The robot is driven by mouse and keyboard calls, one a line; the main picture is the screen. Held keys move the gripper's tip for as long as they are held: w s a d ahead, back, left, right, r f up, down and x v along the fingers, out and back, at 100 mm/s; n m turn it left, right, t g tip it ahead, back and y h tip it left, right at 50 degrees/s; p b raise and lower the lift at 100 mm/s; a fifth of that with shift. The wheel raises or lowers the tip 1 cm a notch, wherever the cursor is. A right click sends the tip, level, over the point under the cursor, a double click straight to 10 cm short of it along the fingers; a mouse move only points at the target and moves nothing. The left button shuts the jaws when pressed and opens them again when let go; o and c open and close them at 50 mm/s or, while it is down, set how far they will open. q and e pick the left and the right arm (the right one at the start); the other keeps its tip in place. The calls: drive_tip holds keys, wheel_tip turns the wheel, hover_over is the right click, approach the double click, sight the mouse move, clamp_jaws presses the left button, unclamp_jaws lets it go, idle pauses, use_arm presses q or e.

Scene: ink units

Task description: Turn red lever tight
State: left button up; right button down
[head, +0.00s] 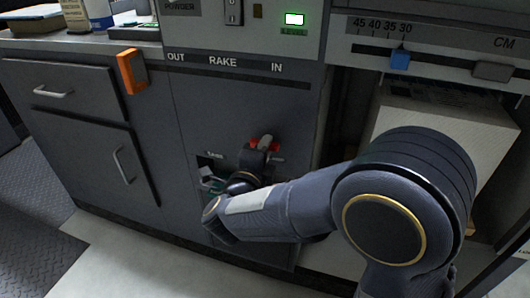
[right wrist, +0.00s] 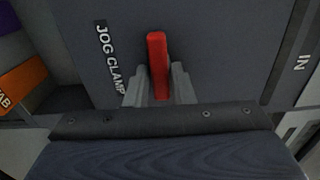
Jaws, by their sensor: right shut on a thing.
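The red lever (right wrist: 157,62) stands out from the dark panel beside the words JOG CLAMP in the right wrist view. It points roughly up and down in that picture. My right gripper (right wrist: 159,80) has its two grey fingers on either side of the lever and is shut on it. In the head view, red parts of the lever (head: 275,147) show around the fingers of my right gripper (head: 264,142) at the cabinet front. My forearm and wrist hide much of the panel below. My left gripper is in neither view.
An orange tag or block (head: 131,71) sticks out from the cabinet at left. A blue slider (head: 400,58) sits on the scale at upper right, above a paper stack (head: 395,118). The floor at lower left is clear.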

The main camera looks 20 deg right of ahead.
idle(0.3)
drive_tip(key=c, duration=1.4)
unclamp_jaws()
drive_tip(key=shift+o, duration=0.2)
drive_tip(key=p+v, duration=0.2)
drive_tip(key=v, duration=0.5)
drive_tip(key=shift+s+a, duration=0.25)
drive_tip(key=shift+s, duration=0.1)
drive_tip(key=shift+w, duration=0.1)
